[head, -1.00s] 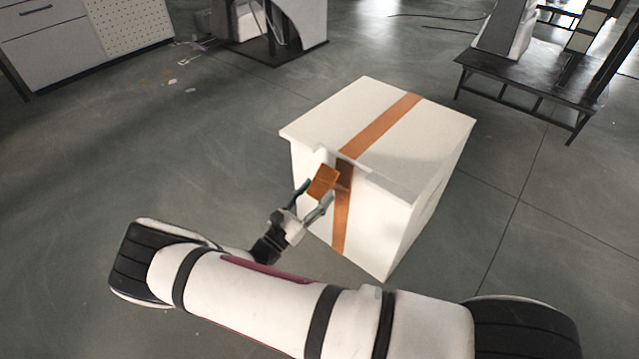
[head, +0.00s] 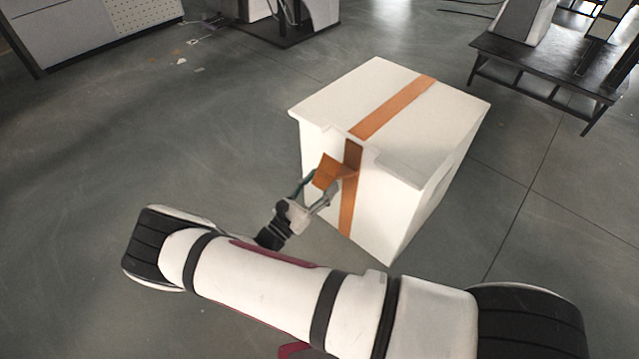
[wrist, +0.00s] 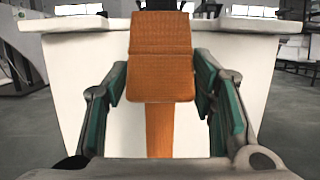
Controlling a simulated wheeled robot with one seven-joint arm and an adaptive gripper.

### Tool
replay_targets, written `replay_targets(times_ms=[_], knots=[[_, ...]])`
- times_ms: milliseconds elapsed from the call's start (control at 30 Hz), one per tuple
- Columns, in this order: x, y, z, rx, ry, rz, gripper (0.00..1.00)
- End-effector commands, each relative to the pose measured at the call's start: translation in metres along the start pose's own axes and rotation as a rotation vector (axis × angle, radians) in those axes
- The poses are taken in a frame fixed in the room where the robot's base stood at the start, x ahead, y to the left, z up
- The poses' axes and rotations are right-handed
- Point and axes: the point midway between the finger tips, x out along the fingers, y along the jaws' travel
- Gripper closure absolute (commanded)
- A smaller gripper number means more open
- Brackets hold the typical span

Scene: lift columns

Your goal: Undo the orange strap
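The orange strap (head: 394,107) runs over the top of a white box (head: 440,110) and down its near side. An orange flap (head: 327,171) of the strap sticks out from that side near the top edge. In the wrist view the flap (wrist: 161,65) hangs in the middle, with the lower strap (wrist: 159,130) below it. My gripper (head: 318,186) is at the flap. In the wrist view my gripper's green-padded fingers (wrist: 160,85) stand apart, one on each side of the flap, with narrow gaps showing. Whether a finger touches it is unclear.
The box stands on open grey floor. A dark low platform (head: 545,72) is at the back right. A grey cabinet (head: 75,25) is at the back left, and a dark-based stand (head: 285,32) is at the back. The floor left of the box is clear.

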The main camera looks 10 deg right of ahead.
Motion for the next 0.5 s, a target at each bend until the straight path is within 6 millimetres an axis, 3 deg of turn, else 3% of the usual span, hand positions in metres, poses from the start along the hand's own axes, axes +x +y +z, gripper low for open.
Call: replay_targets(times_ms=[33,67,500], knots=[[0.0026,-0.0020,-0.0030,-0.004,0.003,-0.004,0.37],[0.0025,-0.0019,-0.0027,-0.004,0.002,-0.004,0.30],[-0.0073,0.0001,-0.0004,0.000,0.000,0.001,0.30]])
